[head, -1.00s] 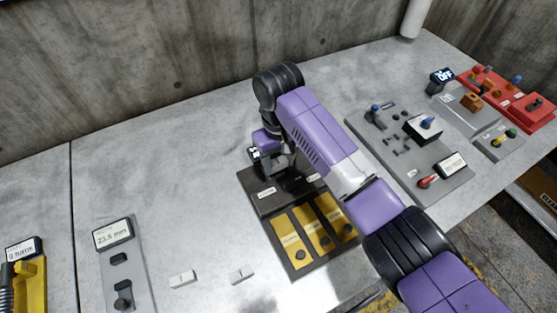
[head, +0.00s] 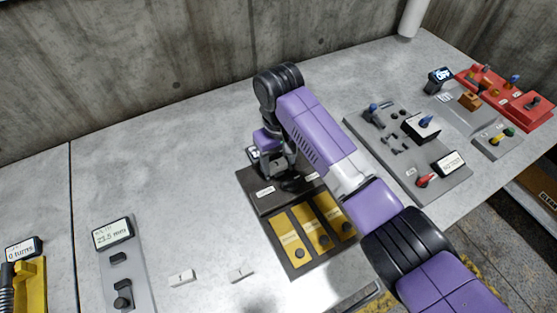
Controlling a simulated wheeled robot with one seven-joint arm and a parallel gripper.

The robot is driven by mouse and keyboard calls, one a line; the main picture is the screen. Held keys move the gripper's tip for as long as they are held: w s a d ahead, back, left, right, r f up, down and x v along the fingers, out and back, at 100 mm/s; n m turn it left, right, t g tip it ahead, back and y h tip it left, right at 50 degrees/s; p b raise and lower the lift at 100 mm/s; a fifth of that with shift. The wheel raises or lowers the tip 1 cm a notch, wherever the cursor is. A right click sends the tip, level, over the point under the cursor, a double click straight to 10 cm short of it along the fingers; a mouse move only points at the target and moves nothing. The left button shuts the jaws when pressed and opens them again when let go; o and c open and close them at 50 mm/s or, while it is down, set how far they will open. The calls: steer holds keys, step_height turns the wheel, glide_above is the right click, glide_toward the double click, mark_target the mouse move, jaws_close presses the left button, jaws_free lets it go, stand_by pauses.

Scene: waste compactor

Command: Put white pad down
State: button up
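My gripper (head: 289,180) points down over the back part of a dark panel (head: 254,178) in the middle of the table. My own wrist and arm partly cover it, so its fingers and anything between them cannot be made out. Two small white blocks, which may be the pads, lie on the table left of the panel. One white block (head: 182,278) is further left, the other white block (head: 243,273) is nearer the panel. Both are apart from my gripper. White labels also show on the dark panel.
Yellow plates (head: 290,239) fill the panel's front. A grey device with a display (head: 112,234) and a yellow device (head: 32,284) stand at the left. A grey panel with levers (head: 402,146) and a red box (head: 505,96) stand at the right. The back left table is clear.

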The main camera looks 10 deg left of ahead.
mark_target(277, 165)
steer(key=shift+s+a+f, duration=0.2)
steer(key=shift+s+f, duration=0.15)
steer(key=shift+f, duration=0.35)
step_height(277, 165, up, 14)
steer(key=p, duration=0.1)
steer(key=shift+w+f+p, duration=0.15)
steer(key=shift+w+p, duration=0.05)
steer(key=shift+p, duration=0.15)
